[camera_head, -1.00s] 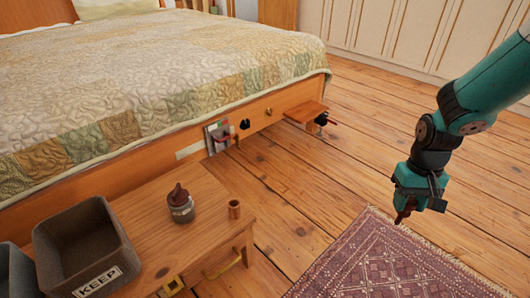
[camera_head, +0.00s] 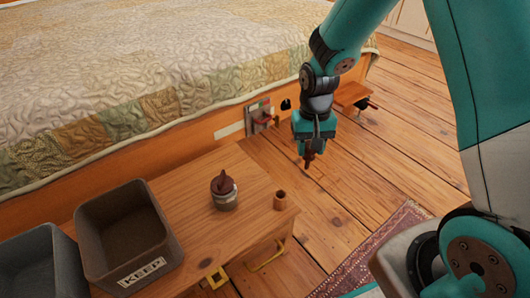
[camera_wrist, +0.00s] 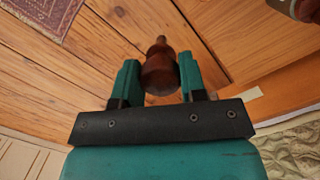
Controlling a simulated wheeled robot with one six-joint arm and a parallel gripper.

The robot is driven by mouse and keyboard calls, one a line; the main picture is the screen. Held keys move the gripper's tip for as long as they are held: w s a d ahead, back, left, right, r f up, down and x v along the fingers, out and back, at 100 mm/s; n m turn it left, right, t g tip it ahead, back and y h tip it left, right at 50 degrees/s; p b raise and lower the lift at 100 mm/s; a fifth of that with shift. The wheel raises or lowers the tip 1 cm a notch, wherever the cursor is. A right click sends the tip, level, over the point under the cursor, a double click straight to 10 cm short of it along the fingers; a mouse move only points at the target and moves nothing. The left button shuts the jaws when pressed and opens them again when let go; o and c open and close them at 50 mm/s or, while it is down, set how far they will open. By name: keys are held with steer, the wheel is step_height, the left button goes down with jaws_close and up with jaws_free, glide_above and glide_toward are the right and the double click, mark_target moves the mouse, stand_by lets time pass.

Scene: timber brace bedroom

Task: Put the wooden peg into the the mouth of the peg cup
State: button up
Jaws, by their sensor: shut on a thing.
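The wooden peg is dark reddish-brown, with a thick rounded body and a narrow tip; it shows best in the wrist view (camera_wrist: 159,72). My gripper (camera_wrist: 160,66) is shut on its thick part, one green finger on each side. In the head view my gripper (camera_head: 310,152) hangs above the floor, right of the small wooden table, and the peg (camera_head: 308,162) points down below it.
A grey KEEP bin (camera_head: 165,262) and another grey bin (camera_head: 72,280) are further left. The bed (camera_head: 150,75) lies behind. A patterned rug (camera_head: 395,228) is at right.

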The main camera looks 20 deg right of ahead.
steer(key=s+a+m, duration=0.1)
steer(key=a+m, duration=0.5)
steer(key=m, duration=0.1)
steer(key=m+y+b, duration=0.1)
steer(key=m+b, duration=0.1)
steer(key=b, duration=0.3)
glide_above(280, 200)
steer(key=w, duration=0.2)
steer(key=shift+f, duration=2.6)
steer(key=shift+t, duration=0.3)
steer(key=shift+s+d+f+b, duration=0.15)
steer(key=shift+f+b, duration=0.3)
steer(key=shift+f, duration=0.7)
steer(key=shift+s+d+f+b, duration=0.1)
steer(key=shift+d+f+b, duration=0.25)
steer(key=shift+f, duration=0.75)
steer(key=shift+a, duration=0.1)
steer(key=o, duration=1)
